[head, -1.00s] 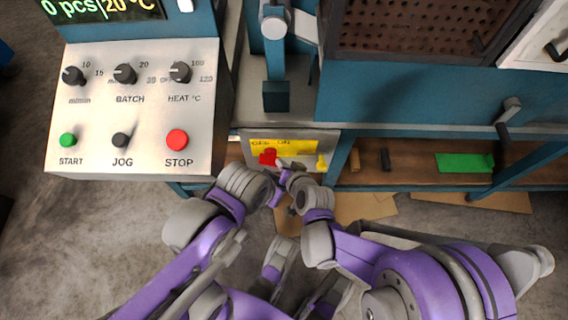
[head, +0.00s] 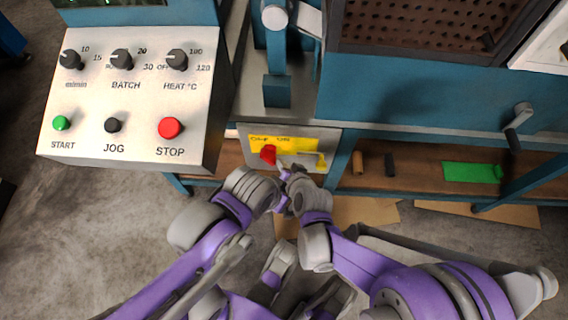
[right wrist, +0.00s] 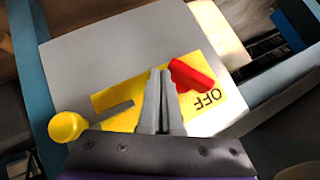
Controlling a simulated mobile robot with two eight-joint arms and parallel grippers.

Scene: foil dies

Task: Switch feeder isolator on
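The feeder isolator is a grey box with a yellow plate (head: 300,144) under the machine's front. Its red handle (head: 268,153) sits on the OFF side of the plate. In the right wrist view the red handle (right wrist: 192,74) lies beside the upside-down OFF lettering. A yellow knob (right wrist: 67,127) with a grey bar is at the plate's other side. My right gripper (head: 283,163) is at the plate, beside the handle toward the ON side. Its fingers (right wrist: 161,75) are together and empty; contact with the handle cannot be told. My left gripper cannot be made out.
A control panel (head: 135,85) with knobs and START, JOG and STOP buttons stands to the left. A blue press column (head: 277,60) rises behind the isolator. A shelf with a green sheet (head: 472,172) is at right. Cardboard (head: 350,212) lies on the floor.

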